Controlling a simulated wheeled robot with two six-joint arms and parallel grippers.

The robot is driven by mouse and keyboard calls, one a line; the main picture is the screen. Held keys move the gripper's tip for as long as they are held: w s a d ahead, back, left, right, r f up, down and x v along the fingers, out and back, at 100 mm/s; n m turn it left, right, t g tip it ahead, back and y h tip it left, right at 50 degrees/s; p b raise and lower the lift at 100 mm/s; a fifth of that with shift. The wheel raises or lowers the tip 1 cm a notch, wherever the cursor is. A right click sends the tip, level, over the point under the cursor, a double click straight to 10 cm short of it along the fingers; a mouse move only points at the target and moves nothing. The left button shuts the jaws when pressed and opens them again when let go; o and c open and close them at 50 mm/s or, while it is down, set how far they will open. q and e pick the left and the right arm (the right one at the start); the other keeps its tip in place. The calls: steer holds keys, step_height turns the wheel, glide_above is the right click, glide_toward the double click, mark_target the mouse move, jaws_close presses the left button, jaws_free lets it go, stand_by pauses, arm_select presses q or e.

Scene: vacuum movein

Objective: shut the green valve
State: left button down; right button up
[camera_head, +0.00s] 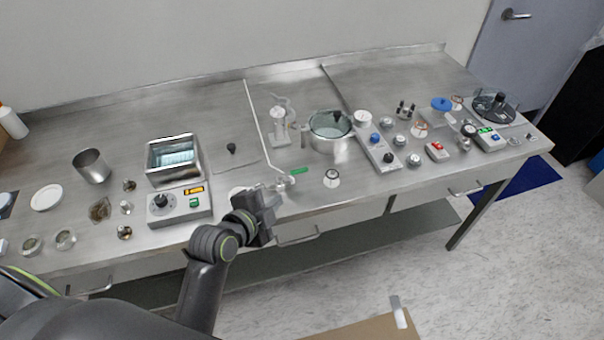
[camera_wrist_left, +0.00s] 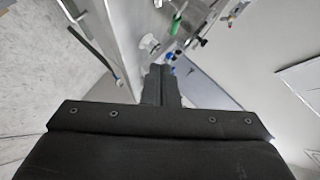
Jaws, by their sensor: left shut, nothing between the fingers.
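The green valve (camera_head: 299,171) is a small green lever on a metal fitting near the front edge of the steel bench, at the foot of a white tube. The green lever also shows near the top of the left wrist view (camera_wrist_left: 176,22). My left gripper (camera_head: 273,197) is at the bench's front edge, just left of and nearer than the valve. Its fingers (camera_wrist_left: 158,74) are shut and empty, and appear apart from the lever. My right gripper is out of view.
A glass vessel of water (camera_head: 331,130) stands behind and right of the valve. A small white-labelled jar (camera_head: 332,178) sits to its right. A bath with a control box (camera_head: 180,203) is at left. A drawer handle (camera_head: 298,238) is below the bench edge.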

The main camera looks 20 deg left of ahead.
arm_select(q)
steer(key=shift+w+d+r+m+t, duration=0.15)
steer(key=shift+w+d+r+m, duration=0.1)
steer(key=shift+r, duration=0.25)
steer(key=shift+w+d+r+m+t, duration=0.15)
steer(key=shift+r+m, duration=0.1)
steer(key=shift+r, duration=0.25)
steer(key=p, duration=0.2)
glide_toward(303, 171)
steer(key=w+d, duration=0.2)
steer(key=d, duration=0.1)
steer(key=shift+w+r, duration=0.1)
steer(key=shift+w, duration=0.05)
steer(key=shift+w+a+f+p, duration=0.4)
steer(key=shift+w+f+p, duration=0.15)
steer(key=shift+w, duration=0.2)
steer(key=shift+w+a+f, duration=0.55)
steer(key=shift+w+f, duration=0.15)
